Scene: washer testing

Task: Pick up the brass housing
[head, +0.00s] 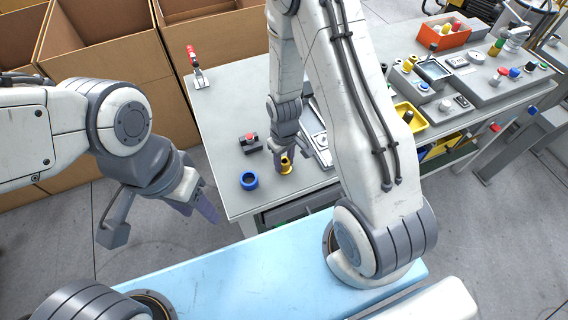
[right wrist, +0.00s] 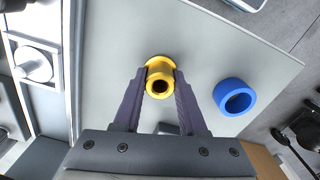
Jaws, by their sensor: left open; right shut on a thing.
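The brass housing (head: 286,165) is a small yellow flanged cylinder at the near left part of the grey table. In the right wrist view the brass housing (right wrist: 160,80) shows its round bore between the fingers. My right gripper (head: 281,160) is shut on it, with one finger on each side; it also shows in the right wrist view (right wrist: 160,92). I cannot tell whether the housing touches the table. My left gripper (head: 205,205) is open and empty, off the table's left edge and well away from the housing.
A blue ring (head: 249,180) lies left of the housing, near the table edge. A box with a red button (head: 250,143) stands behind it. A red-handled clamp (head: 196,72) is at the back left. Cardboard boxes (head: 110,60) stand beyond the table. Orange (head: 446,33) and yellow bins (head: 411,117) are farther right.

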